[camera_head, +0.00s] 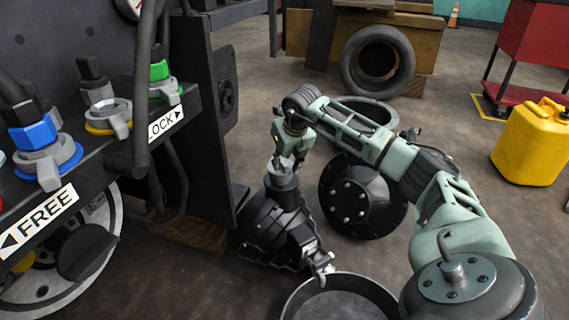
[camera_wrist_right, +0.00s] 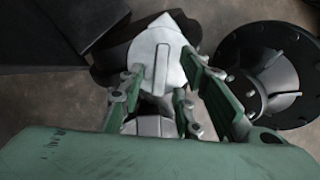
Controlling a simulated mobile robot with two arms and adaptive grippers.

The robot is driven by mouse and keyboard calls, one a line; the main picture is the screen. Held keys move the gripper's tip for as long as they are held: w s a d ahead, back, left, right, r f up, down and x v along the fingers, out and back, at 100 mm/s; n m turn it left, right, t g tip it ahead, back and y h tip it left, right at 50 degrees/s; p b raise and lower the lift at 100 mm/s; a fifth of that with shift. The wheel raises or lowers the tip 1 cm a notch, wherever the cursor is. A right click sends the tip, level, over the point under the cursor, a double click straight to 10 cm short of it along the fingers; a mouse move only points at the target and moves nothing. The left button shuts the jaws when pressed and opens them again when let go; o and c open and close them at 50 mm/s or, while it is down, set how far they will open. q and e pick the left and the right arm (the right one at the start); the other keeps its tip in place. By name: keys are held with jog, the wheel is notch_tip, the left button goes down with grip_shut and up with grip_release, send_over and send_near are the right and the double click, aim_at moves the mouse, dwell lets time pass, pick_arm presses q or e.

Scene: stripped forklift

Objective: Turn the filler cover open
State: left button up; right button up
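The filler cover (camera_head: 282,181) is a grey cap on top of a black ribbed housing (camera_head: 272,230) on the floor. In the right wrist view the cover (camera_wrist_right: 163,62) is pale grey with a straight raised ridge. My right gripper (camera_head: 286,164) points down just above the cover. In the wrist view its green fingers (camera_wrist_right: 164,80) stand apart on either side of the ridge, with gaps to it. Whether the fingertips touch the cover's edge, I cannot tell. My left gripper is not in view.
The forklift panel with coloured valve knobs (camera_head: 38,145) and a FREE label fills the left. A black studded hub (camera_head: 360,197) and a round pan (camera_head: 290,300) lie close to the housing. A tyre (camera_head: 350,72) and yellow can (camera_head: 532,145) stand farther back.

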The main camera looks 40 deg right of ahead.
grip_shut()
dwell(0.6)
